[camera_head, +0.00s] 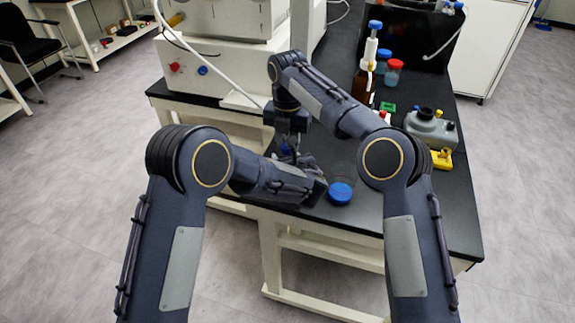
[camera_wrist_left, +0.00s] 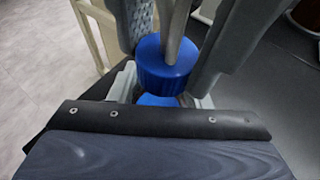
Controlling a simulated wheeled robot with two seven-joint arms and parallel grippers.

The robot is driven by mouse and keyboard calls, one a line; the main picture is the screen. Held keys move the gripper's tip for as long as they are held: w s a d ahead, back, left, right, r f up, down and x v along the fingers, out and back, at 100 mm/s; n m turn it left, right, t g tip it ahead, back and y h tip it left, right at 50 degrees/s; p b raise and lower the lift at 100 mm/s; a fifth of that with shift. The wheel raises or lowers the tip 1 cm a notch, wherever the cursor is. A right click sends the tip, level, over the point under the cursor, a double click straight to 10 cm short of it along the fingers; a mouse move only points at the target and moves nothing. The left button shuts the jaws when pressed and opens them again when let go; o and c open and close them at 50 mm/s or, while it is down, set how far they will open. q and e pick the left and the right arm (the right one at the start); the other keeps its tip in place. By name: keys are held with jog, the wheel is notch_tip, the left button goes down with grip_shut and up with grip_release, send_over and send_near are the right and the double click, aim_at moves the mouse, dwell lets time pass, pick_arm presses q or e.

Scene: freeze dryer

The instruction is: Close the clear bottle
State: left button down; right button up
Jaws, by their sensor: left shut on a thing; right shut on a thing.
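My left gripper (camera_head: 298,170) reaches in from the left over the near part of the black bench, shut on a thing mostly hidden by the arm. In the left wrist view a blue screw cap (camera_wrist_left: 165,68) is between grey fingers of my right gripper (camera_wrist_left: 172,45), which come from above. A second blue part (camera_wrist_left: 158,100) shows just below the cap, between my left gripper's fingers (camera_wrist_left: 165,98). It looks like a bottle's neck ring; I cannot tell whether cap and ring touch. The clear bottle's body is hidden. My right gripper (camera_head: 288,150) points down from above.
A brown bottle with a dispenser (camera_head: 364,82), blue- and red-capped jars (camera_head: 393,73), a grey container (camera_head: 431,127) and a yellow item (camera_head: 441,159) stand further back.

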jog(key=shift+c, duration=0.6)
jog(key=m, duration=0.3)
jog(key=o, duration=1.1)
jog(key=shift+r, duration=0.1)
jog(key=shift+r, duration=2.15)
jog(key=shift+c, duration=0.4)
